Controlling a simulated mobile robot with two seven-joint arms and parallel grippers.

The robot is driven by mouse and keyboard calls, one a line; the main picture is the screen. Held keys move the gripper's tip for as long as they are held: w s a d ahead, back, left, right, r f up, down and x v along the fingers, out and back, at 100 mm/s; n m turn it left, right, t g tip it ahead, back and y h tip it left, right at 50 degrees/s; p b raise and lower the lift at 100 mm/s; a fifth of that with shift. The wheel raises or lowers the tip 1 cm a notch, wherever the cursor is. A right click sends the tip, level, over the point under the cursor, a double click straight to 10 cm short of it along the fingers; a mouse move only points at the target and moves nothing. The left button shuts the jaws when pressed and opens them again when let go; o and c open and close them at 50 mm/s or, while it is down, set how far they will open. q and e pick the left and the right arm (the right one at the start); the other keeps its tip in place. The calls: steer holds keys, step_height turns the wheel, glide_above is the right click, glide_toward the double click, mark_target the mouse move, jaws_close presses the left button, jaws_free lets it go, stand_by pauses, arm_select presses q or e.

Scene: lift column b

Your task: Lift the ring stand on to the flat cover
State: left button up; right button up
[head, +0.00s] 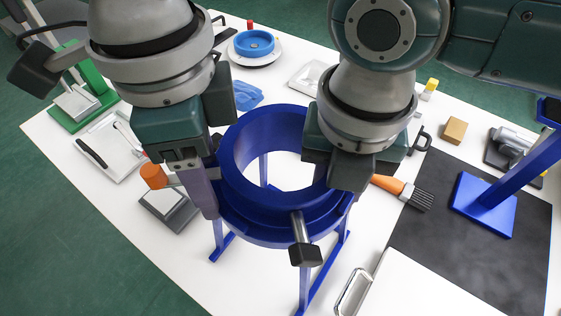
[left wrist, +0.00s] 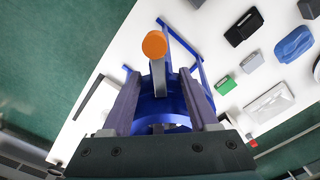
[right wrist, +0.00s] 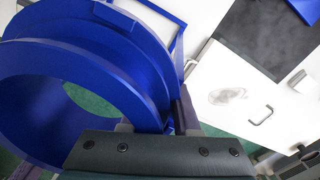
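The blue ring stand (head: 262,222) stands upright on the white table, a wide ring on thin legs with an orange-tipped bar (head: 153,177) on its left and a black-tipped bar (head: 305,253) in front. My left gripper (head: 205,200) is at the ring's left side. In the left wrist view, its fingers (left wrist: 160,80) are apart, with the orange-tipped bar between them and gaps at both sides. My right gripper (head: 345,175) is at the ring's right side; the ring hides part of its fingers (right wrist: 178,115). The flat cover, seemingly the white panel (head: 420,290) with a metal handle, lies front right.
A black mat (head: 430,240) and a blue stand foot (head: 485,205) are right of the ring stand. An orange-handled brush (head: 400,190) lies between. A wooden block (head: 454,130), a white tray (head: 105,150) and a blue dish (head: 253,44) are around.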

arm_select(q)
steer(key=shift+d, duration=0.1)
steer(key=shift+c, duration=1.4)
arm_select(e)
jaws_close()
arm_select(q)
steer(key=shift+d, duration=0.1)
steer(key=c, duration=0.5)
arm_select(e)
steer(key=shift+a, duration=0.1)
